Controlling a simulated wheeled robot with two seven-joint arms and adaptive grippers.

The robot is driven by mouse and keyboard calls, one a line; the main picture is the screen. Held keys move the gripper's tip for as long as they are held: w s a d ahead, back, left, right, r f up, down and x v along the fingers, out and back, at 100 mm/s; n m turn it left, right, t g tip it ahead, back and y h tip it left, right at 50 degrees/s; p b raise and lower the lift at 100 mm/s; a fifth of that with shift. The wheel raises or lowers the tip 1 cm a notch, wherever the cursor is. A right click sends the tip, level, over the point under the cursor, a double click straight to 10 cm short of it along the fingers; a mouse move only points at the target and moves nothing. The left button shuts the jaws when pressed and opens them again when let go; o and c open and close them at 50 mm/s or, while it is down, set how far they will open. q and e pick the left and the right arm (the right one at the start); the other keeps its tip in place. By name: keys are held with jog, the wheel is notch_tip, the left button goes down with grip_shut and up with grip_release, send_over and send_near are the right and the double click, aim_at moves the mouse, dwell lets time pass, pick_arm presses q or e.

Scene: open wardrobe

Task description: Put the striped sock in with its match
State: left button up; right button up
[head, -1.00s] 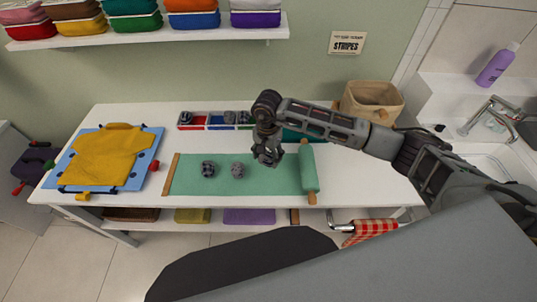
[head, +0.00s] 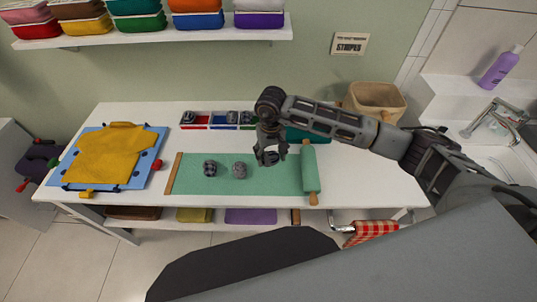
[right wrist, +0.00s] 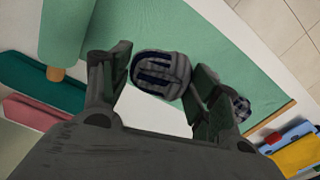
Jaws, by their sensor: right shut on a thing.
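My right gripper (head: 270,157) is over the right part of the green mat (head: 283,180). In the right wrist view, my right gripper (right wrist: 158,85) is shut on a rolled grey sock with dark blue stripes (right wrist: 160,73). Two other rolled socks lie on the mat to its left: a dark checked sock (head: 210,168) and a plain-looking grey sock (head: 240,170). The checked sock (right wrist: 241,106) shows partly behind a finger in the wrist view. Behind the mat is a divided box (head: 208,127) with red, blue and green compartments, holding rolled socks whose patterns are too small to tell. My left gripper is out of view.
A rolled end of the mat (head: 309,170) lies to the right of the gripper. A yellow garment (head: 110,155) lies on a blue board (head: 75,177) at the left. A beige basket (head: 375,100) stands at the back right.

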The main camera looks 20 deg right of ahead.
jog(key=s+d+r+p, duration=0.1)
jog(key=d+r+p, duration=0.4)
jog(key=d, duration=0.2)
jog(key=shift+s+d+r, duration=0.15)
jog(key=shift+s+r, duration=0.1)
jog(key=shift+p, duration=0.3)
